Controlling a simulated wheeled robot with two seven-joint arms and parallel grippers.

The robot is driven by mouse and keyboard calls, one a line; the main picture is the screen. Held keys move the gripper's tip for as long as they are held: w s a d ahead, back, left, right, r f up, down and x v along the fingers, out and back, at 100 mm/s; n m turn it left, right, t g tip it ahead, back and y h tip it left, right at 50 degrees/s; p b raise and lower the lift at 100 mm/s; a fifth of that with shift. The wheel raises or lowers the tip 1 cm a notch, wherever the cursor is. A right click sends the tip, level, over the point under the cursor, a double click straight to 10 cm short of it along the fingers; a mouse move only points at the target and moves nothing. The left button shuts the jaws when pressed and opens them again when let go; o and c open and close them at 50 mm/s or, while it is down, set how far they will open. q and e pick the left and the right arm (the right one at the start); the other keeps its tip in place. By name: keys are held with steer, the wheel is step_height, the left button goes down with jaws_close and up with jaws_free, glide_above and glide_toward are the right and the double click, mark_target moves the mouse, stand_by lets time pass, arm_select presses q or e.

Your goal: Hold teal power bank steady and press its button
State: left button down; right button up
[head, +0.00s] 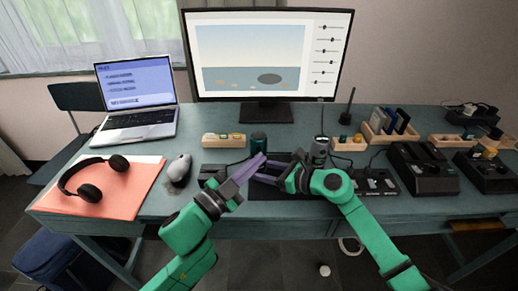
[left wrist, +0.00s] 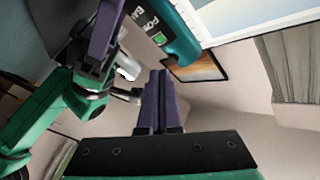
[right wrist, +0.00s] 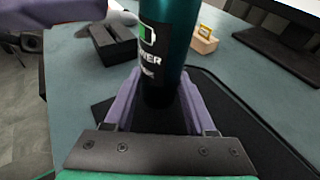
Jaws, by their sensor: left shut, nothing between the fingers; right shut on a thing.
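The teal power bank (head: 258,142) is an upright cylinder with a dark lower part, near the table's middle. It fills the upper middle of the right wrist view (right wrist: 178,30), where its label shows a green battery mark. My right gripper (right wrist: 165,105) is shut on its lower part, one finger on each side. My left gripper (head: 257,160) has its purple fingers together and empty, close to the bank in the head view. In the left wrist view the closed fingers (left wrist: 158,75) point up, apart from the bank (left wrist: 178,35). I cannot make out the button.
A black mat (head: 290,192) lies under the grippers. A wooden holder (head: 223,140) stands behind left, a dark can (head: 319,150) behind my right gripper. A grey mouse (head: 179,167) and headphones (head: 92,180) are left; black docks (head: 422,168) are right. The monitor (head: 265,55) stands behind.

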arm_select(q)
steer(key=shift+w, duration=0.15)
steer(key=shift+w, duration=0.25)
steer(key=shift+w, duration=0.35)
stand_by(0.6)
steer(key=shift+s, duration=0.75)
steer(key=s, duration=0.5)
steer(key=shift+d, duration=0.15)
stand_by(0.6)
